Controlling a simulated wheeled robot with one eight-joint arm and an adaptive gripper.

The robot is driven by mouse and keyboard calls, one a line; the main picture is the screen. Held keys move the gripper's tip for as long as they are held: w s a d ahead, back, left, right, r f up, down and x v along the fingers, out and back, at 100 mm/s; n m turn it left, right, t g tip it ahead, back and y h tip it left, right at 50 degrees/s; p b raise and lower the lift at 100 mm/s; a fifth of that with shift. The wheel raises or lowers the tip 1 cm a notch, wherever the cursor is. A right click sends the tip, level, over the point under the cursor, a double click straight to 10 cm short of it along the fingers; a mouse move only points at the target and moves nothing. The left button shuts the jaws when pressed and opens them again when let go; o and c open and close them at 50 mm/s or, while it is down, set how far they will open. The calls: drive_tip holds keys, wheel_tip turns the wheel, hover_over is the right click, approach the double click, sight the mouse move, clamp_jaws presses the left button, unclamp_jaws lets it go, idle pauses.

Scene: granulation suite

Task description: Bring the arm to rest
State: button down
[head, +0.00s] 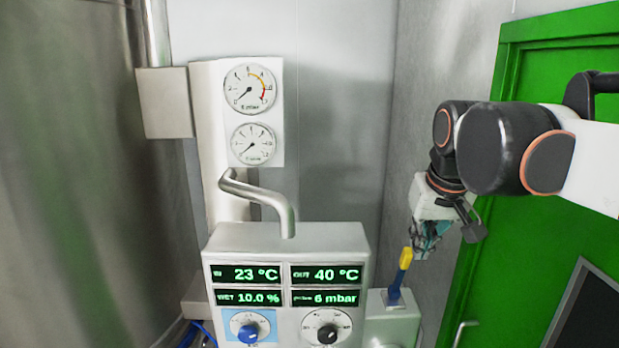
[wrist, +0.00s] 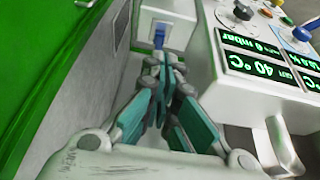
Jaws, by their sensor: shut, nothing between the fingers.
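My arm reaches in from the right edge in the head view, in front of the green door. My gripper (head: 424,250) points down near the grey wall, to the right of the control panel. Its teal fingers are closed together and hold nothing, as the wrist view also shows (wrist: 166,68). A lever with a yellow handle (head: 406,258) and blue base stands on a small grey box, close to the fingertips. In the wrist view its blue part (wrist: 159,36) shows just beyond the fingertips; I cannot tell whether they touch it.
The control panel (head: 287,240) with green readouts, a blue knob (head: 249,332) and a black knob (head: 327,333) stands left of my gripper. A bent metal pipe (head: 262,200) and two gauges are above it. The green door (head: 535,215) is close on the right.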

drive_tip(key=s+f+t+b, duration=0.1)
drive_tip(key=s+f+b, duration=0.4)
drive_tip(key=f, duration=0.8)
drive_tip(key=s+f+t+b, duration=0.1)
drive_tip(key=s+f+b, duration=0.4)
drive_tip(key=f+b, duration=0.6)
drive_tip(key=s+f+b, duration=0.6)
drive_tip(key=f+b, duration=0.2)
drive_tip(key=f, duration=0.7)
drive_tip(key=shift+a+f+t+b, duration=0.15)
drive_tip(key=shift+f+t+b, duration=0.2)
drive_tip(key=shift+t, duration=0.05)
drive_tip(key=shift+w+r, duration=0.1)
drive_tip(key=shift+r, duration=0.05)
